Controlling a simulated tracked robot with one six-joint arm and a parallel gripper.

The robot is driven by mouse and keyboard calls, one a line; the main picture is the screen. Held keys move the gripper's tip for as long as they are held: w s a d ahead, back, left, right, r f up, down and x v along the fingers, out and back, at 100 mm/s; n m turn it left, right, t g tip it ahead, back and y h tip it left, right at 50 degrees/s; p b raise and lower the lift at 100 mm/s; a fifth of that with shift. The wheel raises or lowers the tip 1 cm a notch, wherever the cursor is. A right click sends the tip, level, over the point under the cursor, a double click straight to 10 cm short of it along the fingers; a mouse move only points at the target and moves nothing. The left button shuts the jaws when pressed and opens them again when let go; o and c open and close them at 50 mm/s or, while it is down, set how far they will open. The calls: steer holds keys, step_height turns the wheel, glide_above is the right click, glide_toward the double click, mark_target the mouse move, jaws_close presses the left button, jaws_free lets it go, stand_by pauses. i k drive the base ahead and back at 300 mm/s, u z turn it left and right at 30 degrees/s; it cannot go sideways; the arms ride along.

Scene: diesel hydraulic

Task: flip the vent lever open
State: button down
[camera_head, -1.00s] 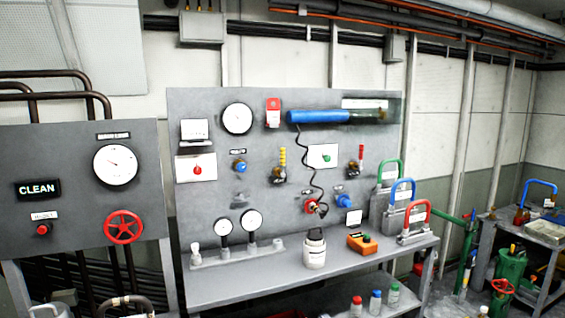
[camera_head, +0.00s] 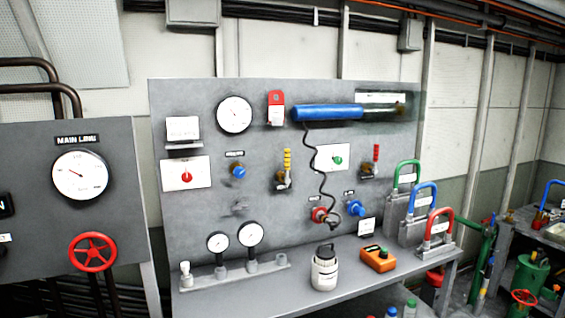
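Two lever valves are on the grey wall panel (camera_head: 210,130). One has an upright yellow lever (camera_head: 287,160) on a brass-like body. The other, to its right, has an upright red lever (camera_head: 376,153). I cannot read a label that tells which one is the vent lever. Near them are a blue knob (camera_head: 238,172), a white plate with a green knob (camera_head: 337,159), and lower red (camera_head: 319,214) and blue (camera_head: 356,208) fittings. My gripper is not in view.
A bench (camera_head: 225,301) stands below the panel. A black hose (camera_head: 322,180) hangs from the blue cylinder (camera_head: 330,112). A red handwheel (camera_head: 92,251) is at left.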

mark_target(287, 157)
steer(key=u, duration=0.15)
steer(key=i, duration=0.7)
steer(key=u, duration=0.7)
steer(key=i, duration=0.5)
steer(key=u, duration=0.3)
